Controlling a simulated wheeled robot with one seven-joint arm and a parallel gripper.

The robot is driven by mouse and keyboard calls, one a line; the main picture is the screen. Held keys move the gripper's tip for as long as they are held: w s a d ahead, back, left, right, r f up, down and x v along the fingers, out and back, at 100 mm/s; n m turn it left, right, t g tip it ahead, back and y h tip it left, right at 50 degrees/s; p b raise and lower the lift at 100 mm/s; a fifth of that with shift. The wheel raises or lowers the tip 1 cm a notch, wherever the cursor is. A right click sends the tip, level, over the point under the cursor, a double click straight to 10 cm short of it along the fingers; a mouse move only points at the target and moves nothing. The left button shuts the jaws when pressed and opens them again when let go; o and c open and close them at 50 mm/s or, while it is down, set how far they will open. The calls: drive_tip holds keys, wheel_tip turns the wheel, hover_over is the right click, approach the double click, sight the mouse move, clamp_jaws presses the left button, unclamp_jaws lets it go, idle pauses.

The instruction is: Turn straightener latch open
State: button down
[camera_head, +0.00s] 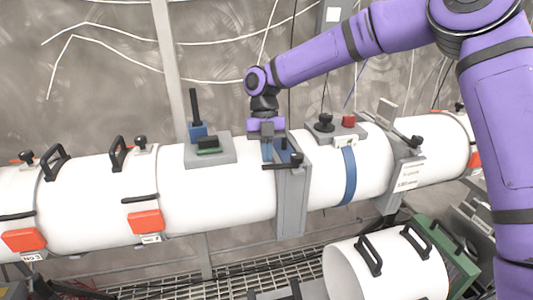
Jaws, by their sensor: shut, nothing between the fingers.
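A long white tube (215,200) runs across the view, with black handles and latches along it. A grey collar (291,205) rings it near the middle. A black lever (283,166) lies nearly level at the collar, with a blue part (287,151) just above it. I cannot tell for certain which fitting is the straightener latch. My gripper (267,158) points down in front of the collar's left edge, close to the lever's left end. It is shut and holds nothing. Whether the fingertips touch the lever cannot be told.
A grey block with a blue base and upright black lever (195,105) stands left of my gripper. A box with a red button (348,121) sits to the right. A separate white tube section (385,270) lies below, near a green frame (445,255).

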drive_tip(key=shift+s+n, duration=0.4)
drive_tip(key=shift+s, duration=0.6)
drive_tip(key=shift+w, duration=0.15)
